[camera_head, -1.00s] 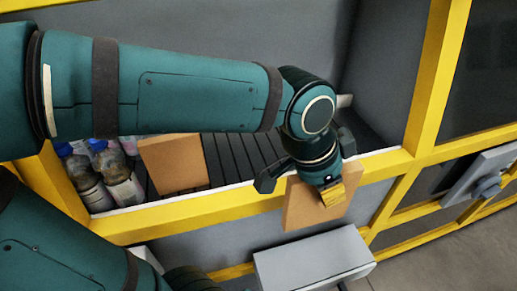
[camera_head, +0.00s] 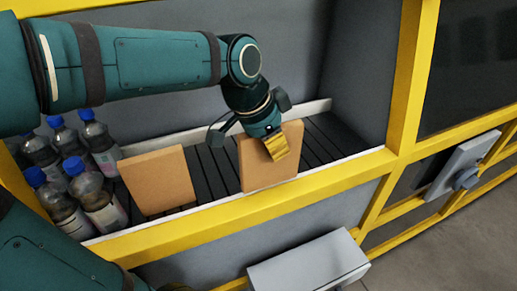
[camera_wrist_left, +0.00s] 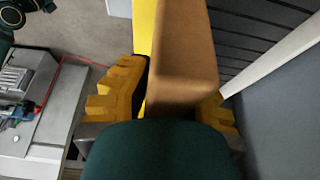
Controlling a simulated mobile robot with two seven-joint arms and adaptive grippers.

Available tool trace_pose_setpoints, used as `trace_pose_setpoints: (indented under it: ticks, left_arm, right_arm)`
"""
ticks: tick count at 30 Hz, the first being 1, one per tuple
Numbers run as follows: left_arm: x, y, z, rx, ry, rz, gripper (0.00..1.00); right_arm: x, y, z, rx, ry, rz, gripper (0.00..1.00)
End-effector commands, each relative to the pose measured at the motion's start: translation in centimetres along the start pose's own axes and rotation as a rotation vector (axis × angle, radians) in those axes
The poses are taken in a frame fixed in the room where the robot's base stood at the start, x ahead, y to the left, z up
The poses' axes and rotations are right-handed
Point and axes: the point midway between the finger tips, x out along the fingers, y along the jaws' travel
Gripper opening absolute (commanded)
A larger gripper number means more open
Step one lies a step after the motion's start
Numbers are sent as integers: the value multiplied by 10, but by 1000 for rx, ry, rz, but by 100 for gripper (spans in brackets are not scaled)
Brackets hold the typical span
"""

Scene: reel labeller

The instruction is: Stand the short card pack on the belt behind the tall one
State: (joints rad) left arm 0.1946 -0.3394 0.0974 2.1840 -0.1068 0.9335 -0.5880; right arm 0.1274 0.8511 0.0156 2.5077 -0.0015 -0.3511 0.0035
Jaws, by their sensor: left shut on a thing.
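My left gripper (camera_head: 272,147) is shut on a brown card pack (camera_head: 267,168), likely the short one, gripping it near its top with one yellow finger on each side. In the left wrist view this pack (camera_wrist_left: 184,60) is upright between the yellow finger pads (camera_wrist_left: 118,95). In the head view it is over the belt (camera_head: 213,168), close to the front rail; whether its bottom touches the belt I cannot tell. The other card pack (camera_head: 158,182), likely the tall one, stands on the belt to the left, leaning slightly. My right gripper is not in view.
Several blue-capped bottles (camera_head: 95,200) stand left of the standing pack. A yellow frame rail (camera_head: 245,217) runs along the belt's front and a yellow post (camera_head: 407,80) rises at right. A grey box (camera_head: 308,265) sits below the rail. Belt right of the held pack is clear.

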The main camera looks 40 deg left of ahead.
Motion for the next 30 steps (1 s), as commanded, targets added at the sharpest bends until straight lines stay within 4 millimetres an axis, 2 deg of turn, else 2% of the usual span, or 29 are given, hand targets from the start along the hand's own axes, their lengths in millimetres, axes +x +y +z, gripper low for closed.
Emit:
trace_pose_setpoints:
  ticks: [3, 9, 12, 20, 27, 30]
  left_arm:
    - [1, -30, 0, -4, -1, -1, 0]
    - [1, -71, 0, -2, 0, -1, 0]
    - [14, -69, 6, 0, -1, 1, 0]
    - [31, -68, 13, 0, -1, 1, 0]
    - [64, -70, 27, -2, -2, 0, 0]
    - [66, -72, 28, 1, 0, 0, 0]
  right_arm:
    - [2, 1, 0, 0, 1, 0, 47]
    - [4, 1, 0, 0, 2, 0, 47]
    - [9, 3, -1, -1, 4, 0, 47]
    - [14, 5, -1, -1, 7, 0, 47]
    - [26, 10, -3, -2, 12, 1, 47]
    - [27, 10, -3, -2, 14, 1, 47]
